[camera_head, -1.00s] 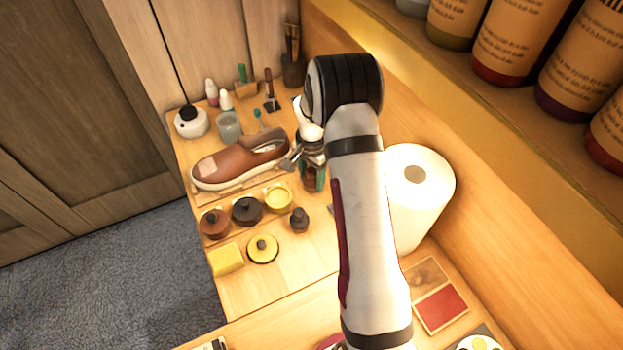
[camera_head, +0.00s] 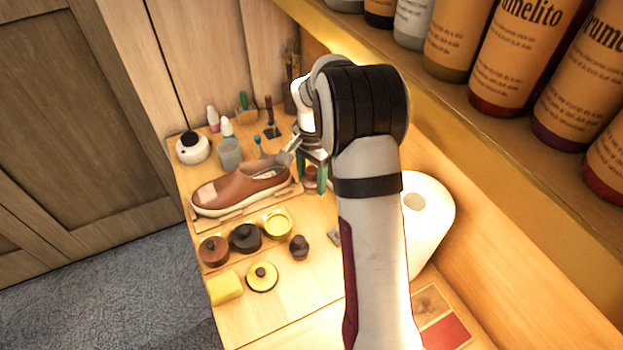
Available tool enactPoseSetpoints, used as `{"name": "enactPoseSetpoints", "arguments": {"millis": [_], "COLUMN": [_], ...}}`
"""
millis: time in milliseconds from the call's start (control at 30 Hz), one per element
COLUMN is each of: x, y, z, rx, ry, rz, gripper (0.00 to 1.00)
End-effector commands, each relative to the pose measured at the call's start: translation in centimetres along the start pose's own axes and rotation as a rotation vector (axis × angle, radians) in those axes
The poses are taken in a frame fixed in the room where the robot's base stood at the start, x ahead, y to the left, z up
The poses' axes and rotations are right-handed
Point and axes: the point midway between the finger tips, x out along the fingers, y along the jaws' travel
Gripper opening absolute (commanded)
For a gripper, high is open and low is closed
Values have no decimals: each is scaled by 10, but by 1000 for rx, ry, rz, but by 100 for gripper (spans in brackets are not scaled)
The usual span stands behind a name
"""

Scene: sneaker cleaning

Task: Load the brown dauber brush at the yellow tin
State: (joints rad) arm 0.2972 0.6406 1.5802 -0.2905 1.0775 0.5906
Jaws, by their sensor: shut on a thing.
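My gripper (camera_head: 312,180) is at the shoe's heel end, above the back right of the bench, its green fingers shut on a small brown thing (camera_head: 311,176) that looks like the brown dauber brush. My arm hides part of it, and I cannot tell whether its lower end touches anything. The yellow tin (camera_head: 277,224) stands open, in front of and left of my gripper, with yellow content showing. A yellow lid with a dark knob (camera_head: 261,277) lies in front of it. A second, darker dauber (camera_head: 299,247) stands on the bench just right of the tins.
The brown shoe (camera_head: 240,191) lies behind the tins. A brown tin (camera_head: 214,251) and a black tin (camera_head: 245,238) stand left of the yellow one. A yellow block (camera_head: 225,288) lies at the front left. A white roll (camera_head: 428,215) stands right of my arm. Bottles line the shelf.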

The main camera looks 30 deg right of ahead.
Motion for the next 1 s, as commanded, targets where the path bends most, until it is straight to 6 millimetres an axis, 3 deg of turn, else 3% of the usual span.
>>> {"name": "enactPoseSetpoints", "arguments": {"millis": [100, 167, 500, 1000], "x": [0, 0, 1, 56], "y": [0, -1, -26, -27], "z": [0, 3, 86, 91], "rx": [0, -1, -4, 1], "ry": [0, 0, -1, -1], "rz": [0, 0, 0, 1], "gripper": [12, 12, 12, 12]}}
